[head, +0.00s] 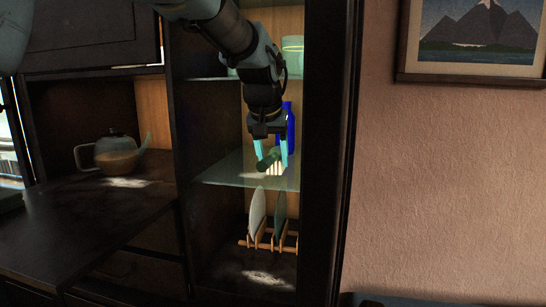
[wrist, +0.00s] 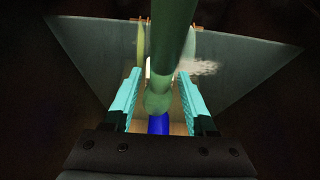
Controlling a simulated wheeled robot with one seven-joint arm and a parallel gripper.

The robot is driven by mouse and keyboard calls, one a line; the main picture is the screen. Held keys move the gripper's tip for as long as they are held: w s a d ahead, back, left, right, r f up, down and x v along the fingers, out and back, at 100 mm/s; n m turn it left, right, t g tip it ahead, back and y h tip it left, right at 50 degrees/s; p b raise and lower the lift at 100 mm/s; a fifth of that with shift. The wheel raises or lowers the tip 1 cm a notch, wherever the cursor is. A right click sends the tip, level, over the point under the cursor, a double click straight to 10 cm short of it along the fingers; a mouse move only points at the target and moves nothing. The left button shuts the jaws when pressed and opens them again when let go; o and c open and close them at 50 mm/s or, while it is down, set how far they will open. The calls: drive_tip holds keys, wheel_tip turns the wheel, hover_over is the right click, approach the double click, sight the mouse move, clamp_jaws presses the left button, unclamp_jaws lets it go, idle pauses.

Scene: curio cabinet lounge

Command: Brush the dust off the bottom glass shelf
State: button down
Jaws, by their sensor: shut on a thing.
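My gripper (head: 270,153) is inside the open cabinet, just above the lower glass shelf (head: 222,172). Its turquoise fingers are shut on a brush with a green handle (head: 267,161) and pale bristles (head: 276,169). The bristles point down close to the glass; I cannot tell whether they touch. In the wrist view the green handle (wrist: 172,40) runs between the fingers (wrist: 158,100) and hides part of the shelf. A pale dusty patch (head: 252,176) shows on the glass left of the bristles. It also shows in the wrist view (wrist: 202,67), right of the handle.
A blue bottle (head: 290,125) stands on the same shelf behind my gripper. Below, a wooden rack (head: 254,245) holds upright plates. A higher glass shelf (head: 212,78) carries a pale green vessel (head: 292,48). A teapot (head: 115,153) stands on the left counter. The shelf's left front is clear.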

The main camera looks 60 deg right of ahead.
drive_tip(key=shift+f+b, duration=0.55)
drive_tip(key=shift+f, duration=0.45)
drive_tip(key=shift+w, duration=0.15)
drive_tip(key=shift+w+a+r, duration=0.1)
drive_tip(key=shift+w+a, duration=0.2)
drive_tip(key=shift+w, duration=0.5)
drive_tip(key=shift+w+a+r, duration=0.1)
drive_tip(key=shift+w+a, duration=0.15)
drive_tip(key=shift+w, duration=0.5)
drive_tip(key=shift+w+a+f, duration=0.1)
drive_tip(key=shift+w+a, duration=0.3)
drive_tip(key=shift+w, duration=0.7)
drive_tip(key=shift+w+a+f, duration=0.1)
drive_tip(key=shift+w+a, duration=0.25)
drive_tip(key=shift+w, duration=0.75)
drive_tip(key=shift+w+a+f, duration=0.1)
drive_tip(key=shift+w+a, duration=0.3)
drive_tip(key=shift+w, duration=0.7)
drive_tip(key=shift+r+p, duration=0.1)
drive_tip(key=shift+p, duration=0.2)
drive_tip(key=shift+s, duration=0.15)
